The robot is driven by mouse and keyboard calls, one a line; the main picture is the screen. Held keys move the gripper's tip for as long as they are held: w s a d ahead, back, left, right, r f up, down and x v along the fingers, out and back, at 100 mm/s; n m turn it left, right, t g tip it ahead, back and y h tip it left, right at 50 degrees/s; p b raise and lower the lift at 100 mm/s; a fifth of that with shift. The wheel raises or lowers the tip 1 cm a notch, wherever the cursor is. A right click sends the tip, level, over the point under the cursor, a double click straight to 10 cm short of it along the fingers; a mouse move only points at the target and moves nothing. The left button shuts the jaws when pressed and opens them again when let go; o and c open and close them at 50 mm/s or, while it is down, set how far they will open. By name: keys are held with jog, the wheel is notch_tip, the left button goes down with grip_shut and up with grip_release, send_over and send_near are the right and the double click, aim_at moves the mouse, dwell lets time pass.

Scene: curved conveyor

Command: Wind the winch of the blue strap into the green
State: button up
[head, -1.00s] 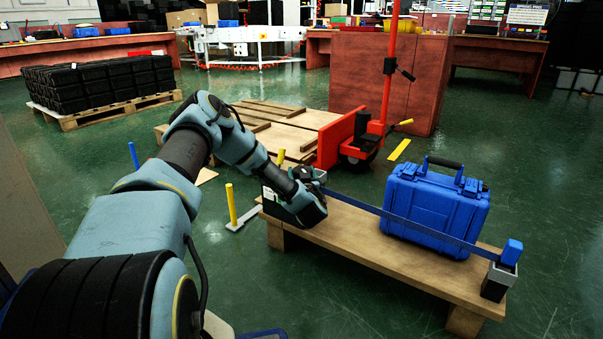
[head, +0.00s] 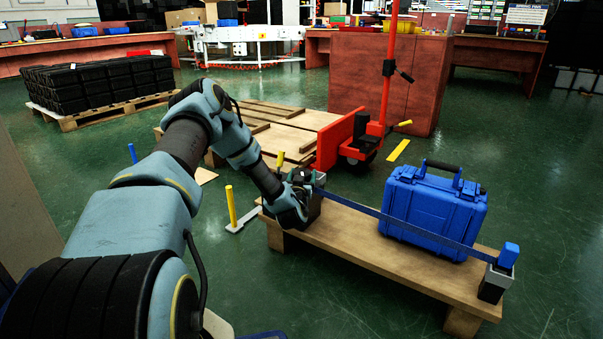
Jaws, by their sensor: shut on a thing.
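The blue strap (head: 353,208) runs from the left end of a wooden bench, along the near side of a blue case (head: 433,211), to a grey bracket with a blue top (head: 509,256) at the right end. The strap looks straight. The dark winch (head: 315,207) sits at the left end of the bench, partly hidden by my wrist. My gripper (head: 303,180) is at the winch and shut on what appears to be its handle. The fingertips and handle are too dark and small to separate. No green mark shows on the winch.
The wooden bench (head: 365,244) stands on a green floor. Behind it are a red pallet jack (head: 345,140) and wooden boards (head: 280,125). A yellow post (head: 231,205) stands left of the bench. Open floor lies in front and to the right.

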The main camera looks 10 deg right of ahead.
jog(key=m+g+h, duration=0.1)
jog(key=h, duration=0.1)
jog(key=m+g+h, duration=0.1)
jog(key=m+h, duration=0.1)
jog(key=d+m+g+h, duration=0.1)
jog(key=h, duration=0.1)
jog(key=shift+s+m+g, duration=0.25)
jog(key=shift+m+g, duration=0.05)
jog(key=shift+g, duration=0.1)
jog(key=shift+s+h, duration=0.1)
jog(key=shift+h, duration=0.2)
jog(key=o, duration=1.2)
jog(key=shift+o, duration=0.2)
jog(key=p+v, duration=0.3)
jog(key=v, duration=0.7)
jog(key=shift+s+a, duration=0.15)
jog(key=shift+a, duration=0.25)
jog(key=shift+r, duration=0.2)
